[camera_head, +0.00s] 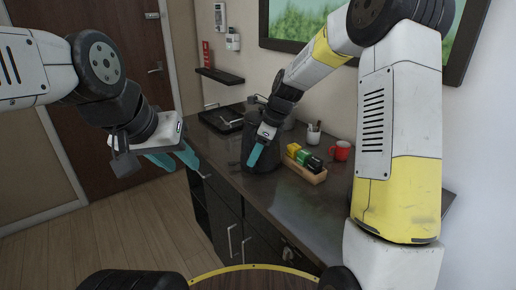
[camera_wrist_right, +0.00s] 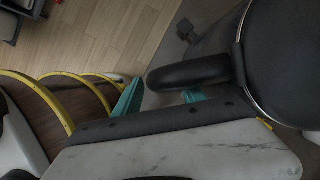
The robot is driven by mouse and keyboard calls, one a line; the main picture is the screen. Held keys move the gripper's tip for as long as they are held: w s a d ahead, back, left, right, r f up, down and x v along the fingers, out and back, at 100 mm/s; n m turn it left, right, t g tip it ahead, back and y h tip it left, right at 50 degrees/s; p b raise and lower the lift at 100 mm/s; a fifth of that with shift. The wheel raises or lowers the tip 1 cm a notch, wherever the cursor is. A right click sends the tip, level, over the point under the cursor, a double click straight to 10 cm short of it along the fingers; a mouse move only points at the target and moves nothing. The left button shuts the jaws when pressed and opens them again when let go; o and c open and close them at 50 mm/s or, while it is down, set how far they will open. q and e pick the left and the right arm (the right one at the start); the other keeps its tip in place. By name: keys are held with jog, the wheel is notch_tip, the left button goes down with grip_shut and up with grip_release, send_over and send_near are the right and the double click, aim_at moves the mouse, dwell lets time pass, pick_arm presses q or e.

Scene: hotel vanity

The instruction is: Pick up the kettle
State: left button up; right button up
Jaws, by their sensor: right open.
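The kettle (camera_head: 268,160) is dark and stands upright on the dark counter, partly hidden behind my right gripper (camera_head: 256,152). In the right wrist view the kettle (camera_wrist_right: 285,60) is a round dark body at the right, with a thick black handle (camera_wrist_right: 190,73) pointing left. My right gripper (camera_wrist_right: 160,98) is open, with its teal fingertips on either side near the handle; whether they touch it cannot be told. My left gripper (camera_head: 174,158) is open and empty, in the air left of the counter, away from the kettle.
A wooden box of colored packets (camera_head: 306,164), a red mug (camera_head: 341,151) and a holder with sticks (camera_head: 314,134) stand right of the kettle. A black tray (camera_head: 226,118) lies behind it. The counter front (camera_head: 310,215) is clear.

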jog(key=shift+a+f, duration=0.1)
jog(key=shift+f, duration=0.25)
grip_shut()
jog(key=shift+w, duration=0.1)
jog(key=shift+r, duration=0.1)
dwell(0.9)
jog(key=shift+r, duration=0.1)
